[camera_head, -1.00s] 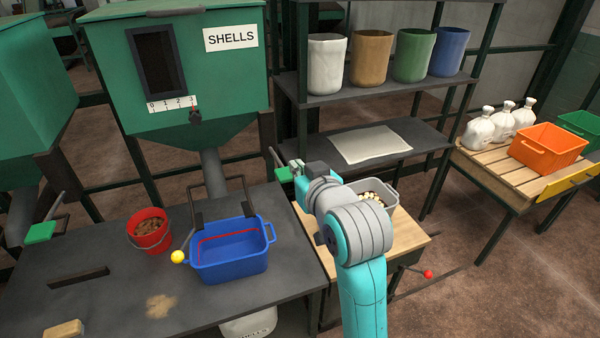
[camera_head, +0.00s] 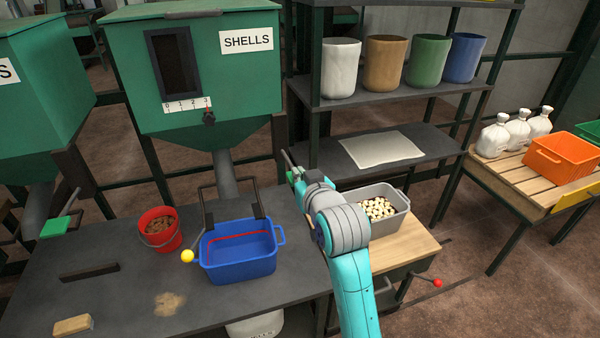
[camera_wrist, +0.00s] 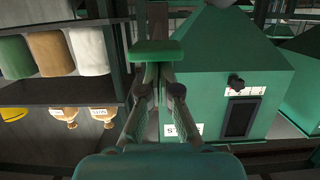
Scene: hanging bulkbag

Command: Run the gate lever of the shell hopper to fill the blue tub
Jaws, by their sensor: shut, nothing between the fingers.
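The green shell hopper (camera_head: 150,75) stands at the back, labelled SHELLS, with a dark window and a pointer (camera_head: 209,117) by the 3 of its scale. Its spout (camera_head: 224,172) comes down behind the blue tub (camera_head: 240,264). The tub stands on the dark bench, with a red line inside; I see no shells in it. A green lever handle (camera_wrist: 157,50) lies just beyond my fingertips in the wrist view. My gripper (camera_wrist: 157,72) is shut and empty beside it; whether they touch I cannot tell. In the head view my gripper (camera_head: 296,176) is right of the spout, mostly hiding the handle.
A yellow-knobbed lever (camera_head: 188,256) is left of the tub, near a red bucket (camera_head: 160,229). A grey bin (camera_head: 394,192) of pale pieces stands on the wooden table at right. Shelves (camera_head: 408,150) rise behind my arm. A red-knobbed crank (camera_head: 437,283) juts out at the front right.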

